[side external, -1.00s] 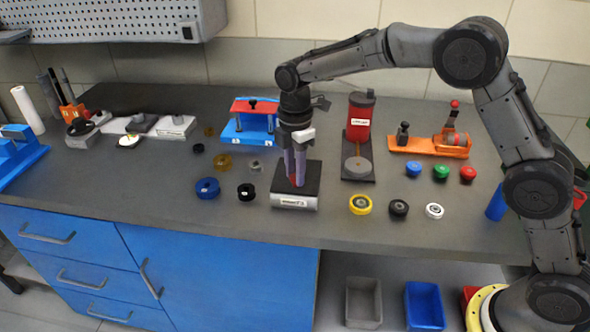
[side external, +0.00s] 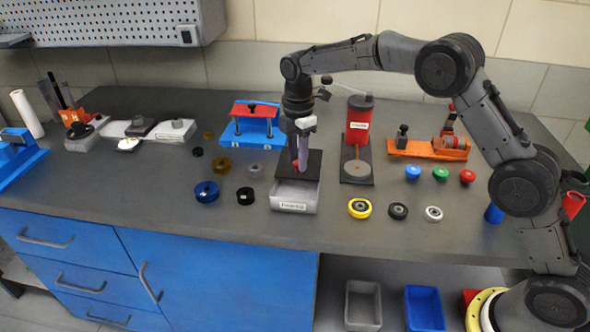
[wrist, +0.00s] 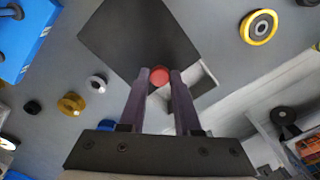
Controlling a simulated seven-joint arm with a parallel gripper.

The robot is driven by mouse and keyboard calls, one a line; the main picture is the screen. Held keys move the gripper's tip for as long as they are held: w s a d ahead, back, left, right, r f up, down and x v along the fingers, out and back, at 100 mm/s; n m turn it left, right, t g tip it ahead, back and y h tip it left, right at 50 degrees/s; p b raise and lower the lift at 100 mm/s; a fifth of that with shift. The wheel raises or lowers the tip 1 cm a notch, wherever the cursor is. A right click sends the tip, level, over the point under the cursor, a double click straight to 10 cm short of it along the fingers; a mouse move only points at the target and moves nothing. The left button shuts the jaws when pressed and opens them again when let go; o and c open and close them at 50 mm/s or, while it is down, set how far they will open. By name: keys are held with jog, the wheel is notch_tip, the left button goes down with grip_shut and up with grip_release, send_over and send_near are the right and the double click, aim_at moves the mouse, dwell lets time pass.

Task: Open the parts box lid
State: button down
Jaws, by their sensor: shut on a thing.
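The parts box (side external: 294,197) is a light grey labelled box on the bench, with part of its open inside showing at the front. Its dark square lid (side external: 314,164) is above and toward the back of the box; the exact gap is hard to judge. My gripper (side external: 299,165) points down and is shut on the lid's red knob (wrist: 160,76). In the wrist view the lid (wrist: 130,38) spreads beyond the fingertips, and a pale strip of the box (wrist: 203,78) shows beside it.
A red cylinder station (side external: 358,122) stands close to the right of the lid. A blue fixture with a red top (side external: 256,110) is behind left. Blue (side external: 206,192) and black (side external: 245,196) rings lie left, and a yellow wheel (side external: 360,208) lies right.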

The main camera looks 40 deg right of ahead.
jog(key=w+d, duration=0.3)
jog(key=shift+w+d+r, duration=0.1)
jog(key=shift+w+d, duration=0.15)
jog(key=shift+w, duration=0.1)
jog(key=c, duration=0.6)
grip_release()
notch_tip(320, 180, up, 14)
jog(key=shift+s, duration=0.1)
